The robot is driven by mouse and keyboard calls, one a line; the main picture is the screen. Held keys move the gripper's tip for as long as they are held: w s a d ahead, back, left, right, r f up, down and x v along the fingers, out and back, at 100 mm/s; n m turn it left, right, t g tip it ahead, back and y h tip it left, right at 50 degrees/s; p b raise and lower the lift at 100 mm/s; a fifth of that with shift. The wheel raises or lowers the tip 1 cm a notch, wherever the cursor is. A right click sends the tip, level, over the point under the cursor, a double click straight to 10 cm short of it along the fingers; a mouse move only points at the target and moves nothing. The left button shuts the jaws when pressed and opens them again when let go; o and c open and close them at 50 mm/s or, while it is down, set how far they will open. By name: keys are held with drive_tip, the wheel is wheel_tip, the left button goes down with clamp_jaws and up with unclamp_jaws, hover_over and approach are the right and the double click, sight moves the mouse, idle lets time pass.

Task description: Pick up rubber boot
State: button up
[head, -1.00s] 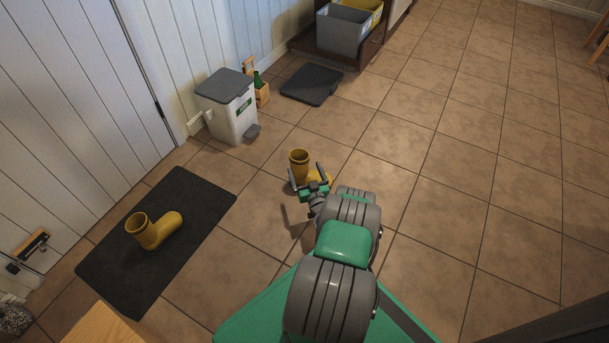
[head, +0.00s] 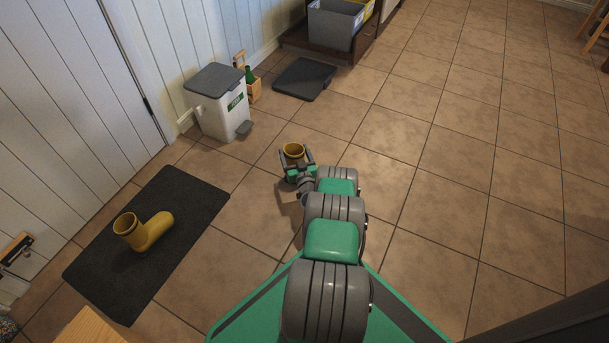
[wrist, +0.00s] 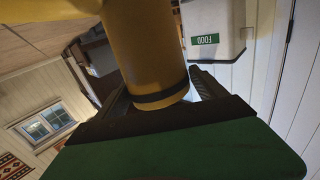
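One yellow rubber boot (head: 293,150) stands upright on the tiles, mostly hidden behind my gripper (head: 296,155) in the head view. Its open top shows between my two fingers, which are spread on either side of it. In the wrist view the boot's shaft (wrist: 148,45) fills the upper middle, with its dark-banded end between the fingers. The fingers appear apart from the shaft, with small gaps. A second yellow boot (head: 143,232) stands on a dark mat (head: 190,195) to the left, toe pointing right.
A white bin with a grey lid (head: 215,105) stands by the wall; it also shows in the wrist view (wrist: 215,30). A wooden caddy with a green bottle (head: 250,85), a dark flat pad (head: 304,78) and a grey crate (head: 335,25) lie beyond. The tiles to the right are clear.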

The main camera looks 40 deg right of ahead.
clamp_jaws()
idle(0.7)
